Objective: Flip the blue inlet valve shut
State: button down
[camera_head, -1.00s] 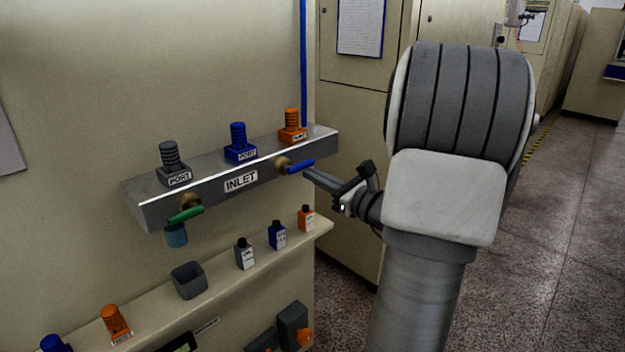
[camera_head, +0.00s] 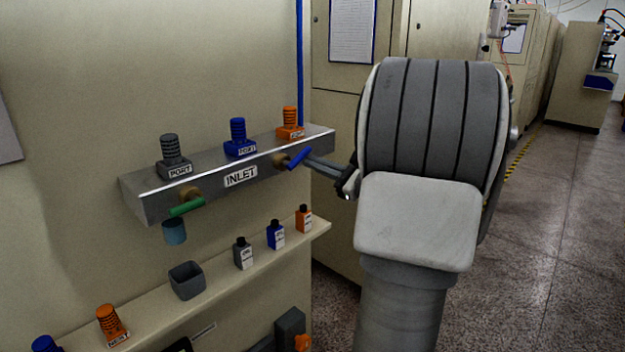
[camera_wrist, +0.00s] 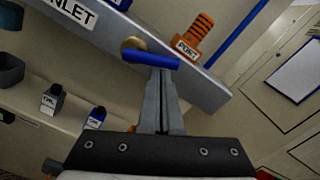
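The blue inlet valve handle (camera_head: 300,158) sits on a brass stem at the right end of the front face of the grey INLET bar (camera_head: 213,186). It slants up to the right in the head view. In the wrist view the blue handle (camera_wrist: 150,60) lies across my fingertips. My gripper (camera_head: 312,162) reaches in from the right, its tips at the handle's right part and seeming to touch it from below. In the wrist view my gripper (camera_wrist: 161,75) has its fingers together, with only a thin line between them.
A green handle (camera_head: 187,207) is at the bar's left end, above a teal cup (camera_head: 174,231). Grey, blue and orange ports (camera_head: 290,124) stand on the bar. A shelf below holds small bottles (camera_head: 275,235) and a grey bin (camera_head: 186,281). The floor at right is clear.

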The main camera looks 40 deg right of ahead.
aim_at(309, 148)
jog(key=shift+s+a+r+n+b, duration=0.1)
jog(key=shift+a+r+n+b, duration=0.4)
jog(key=shift+n+b, duration=1.05)
jog(key=shift+w+a+r+n+b, duration=0.15)
jog(key=shift+r+n+b, duration=0.6)
jog(key=shift+n+b, duration=0.75)
jog(key=shift+s+a+r+n+b, duration=0.15)
jog(key=shift+a+r+n+b, duration=0.35)
jog(key=shift+n+b, duration=1)
jog(key=shift+r+m+b, duration=0.3)
jog(key=shift+m+b, duration=0.05)
jog(key=shift+b, duration=0.1)
jog(key=shift+d, duration=0.1)
